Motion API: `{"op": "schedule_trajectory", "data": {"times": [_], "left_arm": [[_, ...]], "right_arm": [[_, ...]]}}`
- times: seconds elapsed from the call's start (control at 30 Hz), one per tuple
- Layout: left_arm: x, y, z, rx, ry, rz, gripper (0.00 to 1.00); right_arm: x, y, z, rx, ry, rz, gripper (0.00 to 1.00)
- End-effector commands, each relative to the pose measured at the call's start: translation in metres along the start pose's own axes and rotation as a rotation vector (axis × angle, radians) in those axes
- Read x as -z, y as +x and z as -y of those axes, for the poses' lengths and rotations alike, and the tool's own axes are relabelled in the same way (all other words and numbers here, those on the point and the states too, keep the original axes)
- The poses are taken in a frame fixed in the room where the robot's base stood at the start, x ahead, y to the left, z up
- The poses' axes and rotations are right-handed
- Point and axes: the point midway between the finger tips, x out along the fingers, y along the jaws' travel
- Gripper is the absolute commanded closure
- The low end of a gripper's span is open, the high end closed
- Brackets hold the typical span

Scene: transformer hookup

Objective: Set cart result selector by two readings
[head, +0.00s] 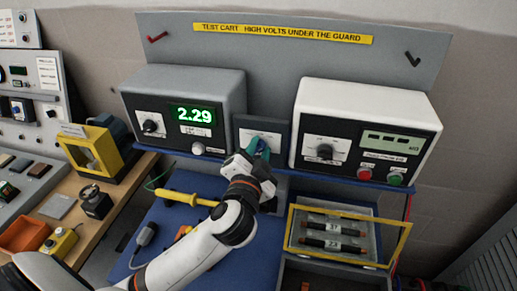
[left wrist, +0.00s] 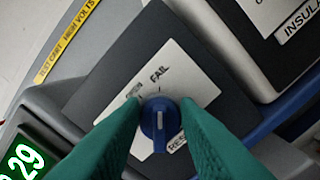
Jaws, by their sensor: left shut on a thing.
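The result selector is a blue knob (left wrist: 160,122) on a white plate of a dark panel (head: 270,128) between two meters. In the left wrist view its white line runs roughly up the picture, with FAIL printed above it; another word is too blurred to read. My left gripper (head: 257,150) is shut on the knob, one green finger on each side. In the head view the gripper hides the knob. The grey left meter (head: 183,78) reads 2.29 in green. The white right meter (head: 362,95) shows only dashes. My right gripper is not in view.
A yellow-framed guard (head: 345,252) over several dark cylinders stands at the lower right. A yellow-handled probe (head: 185,197) lies on the blue cart top. Red and green buttons (head: 394,179) sit on the right meter. A wooden bench (head: 110,218) with small devices is at left.

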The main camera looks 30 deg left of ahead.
Motion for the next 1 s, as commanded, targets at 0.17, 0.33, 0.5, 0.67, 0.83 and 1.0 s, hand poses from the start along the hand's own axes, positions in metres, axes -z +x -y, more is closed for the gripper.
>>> {"op": "schedule_trajectory", "data": {"times": [0.17,0.33,0.5,0.67,0.83,1.0], "left_arm": [[0.0,0.0,0.0,0.0,0.002,0.001,0.94],[0.0,0.0,0.0,0.0,0.002,0.001,0.68],[0.0,0.0,0.0,0.0,0.001,0.001,0.5],[0.0,0.0,0.0,0.0,0.001,0.001,0.5],[0.001,-0.006,0.002,0.001,-0.001,0.002,0.5],[0.003,-0.034,0.004,0.003,-0.003,0.002,0.5]], "right_arm": [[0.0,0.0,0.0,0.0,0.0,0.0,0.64],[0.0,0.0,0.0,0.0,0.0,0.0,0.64],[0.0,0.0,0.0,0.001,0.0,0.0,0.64],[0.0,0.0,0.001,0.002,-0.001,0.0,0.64],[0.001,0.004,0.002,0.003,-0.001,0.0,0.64],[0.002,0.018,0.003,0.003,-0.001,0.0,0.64]]}}
